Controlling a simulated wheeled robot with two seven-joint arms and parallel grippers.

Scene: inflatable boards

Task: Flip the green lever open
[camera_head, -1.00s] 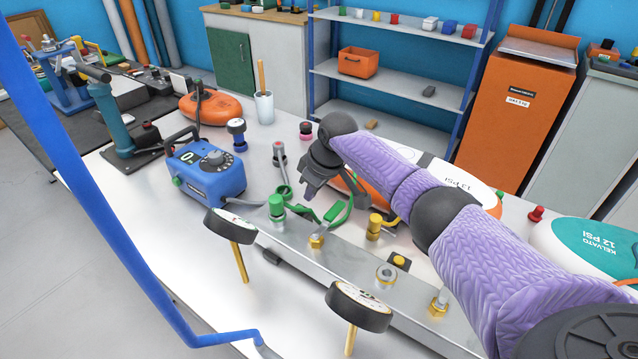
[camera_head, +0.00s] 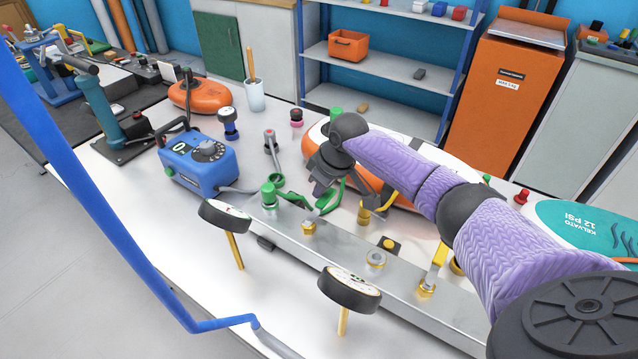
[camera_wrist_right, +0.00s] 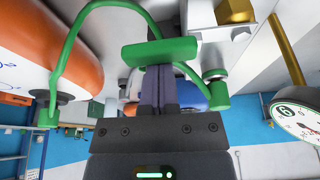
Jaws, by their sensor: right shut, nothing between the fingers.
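The green lever (camera_head: 329,196) sits on the metal manifold bar, beside a green round fitting (camera_head: 268,194) and a thin green hose. In the right wrist view the flat green handle (camera_wrist_right: 160,51) lies across the picture, right at my fingertips. My right gripper (camera_head: 322,187) points down at the lever from the far side of the bar, with its fingers (camera_wrist_right: 162,72) together and empty. Whether the fingertips touch the handle I cannot tell. The gripper partly hides the lever in the head view. My left gripper is not in view.
Two dial gauges (camera_head: 349,289) on brass stems stand in front of the manifold bar (camera_head: 345,243). A yellow lever (camera_head: 437,258) is to the right. A blue pump box (camera_head: 198,162) stands left, an orange-and-white board (camera_head: 317,137) behind. A blue tube crosses the left foreground.

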